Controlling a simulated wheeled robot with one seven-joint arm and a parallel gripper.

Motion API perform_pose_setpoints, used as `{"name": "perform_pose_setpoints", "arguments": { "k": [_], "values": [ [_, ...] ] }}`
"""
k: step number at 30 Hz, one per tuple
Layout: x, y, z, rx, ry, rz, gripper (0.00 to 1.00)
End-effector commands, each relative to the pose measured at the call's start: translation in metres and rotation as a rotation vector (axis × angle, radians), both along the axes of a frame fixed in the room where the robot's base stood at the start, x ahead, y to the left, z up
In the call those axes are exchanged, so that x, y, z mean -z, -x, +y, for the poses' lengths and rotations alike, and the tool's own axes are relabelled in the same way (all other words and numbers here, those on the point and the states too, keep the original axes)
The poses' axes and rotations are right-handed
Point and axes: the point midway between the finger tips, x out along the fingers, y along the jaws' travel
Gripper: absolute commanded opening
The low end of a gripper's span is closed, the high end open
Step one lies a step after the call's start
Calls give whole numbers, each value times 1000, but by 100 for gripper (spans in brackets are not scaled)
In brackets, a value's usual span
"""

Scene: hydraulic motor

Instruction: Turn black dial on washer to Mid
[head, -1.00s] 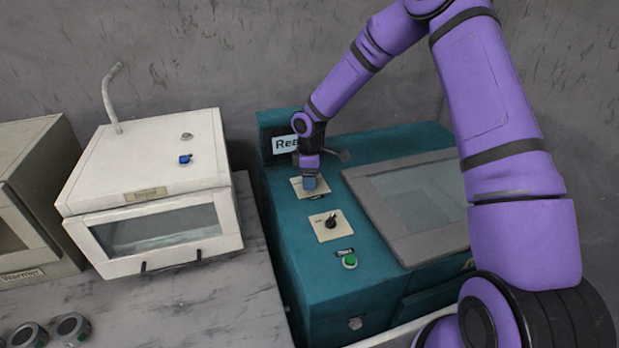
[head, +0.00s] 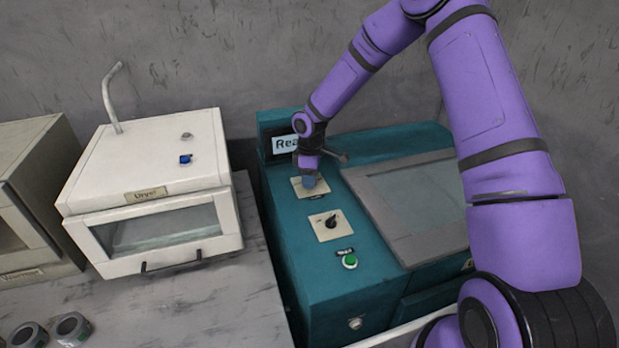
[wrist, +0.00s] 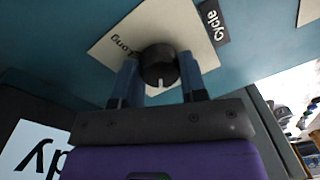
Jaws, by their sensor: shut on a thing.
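The washer (head: 290,235) is the teal machine. My gripper (wrist: 160,82) is shut on a round black dial (wrist: 158,64), one finger on each side of it. The dial sits on a pale plate (wrist: 120,40) beside a "Cycle" label. A white mark on the dial points towards my gripper in the wrist view. "Long" is readable on the plate; the other setting words are hidden. In the head view my gripper (head: 310,183) covers this dial. A second black dial (head: 331,222) stands on a plate nearer the front, apart from my gripper.
A green button (head: 349,261) is in front of the second dial. A display (head: 284,144) stands at the washer's back left, close to my arm. The glass lid (head: 410,200) lies right of the dials. A white dryer (head: 150,195) stands to the left.

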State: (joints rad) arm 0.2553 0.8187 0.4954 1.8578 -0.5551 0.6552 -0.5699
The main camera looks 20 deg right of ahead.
Motion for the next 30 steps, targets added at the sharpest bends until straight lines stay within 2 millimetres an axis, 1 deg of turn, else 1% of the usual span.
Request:
{"name": "perform_pose_setpoints", "arguments": {
  "k": [5,21,30],
  "values": [
    [-1,0,0,132,1,0,15],
    [-1,0,0,631,1,-1,15],
    [0,0,-1,833,0,0,15]
  ]
}}
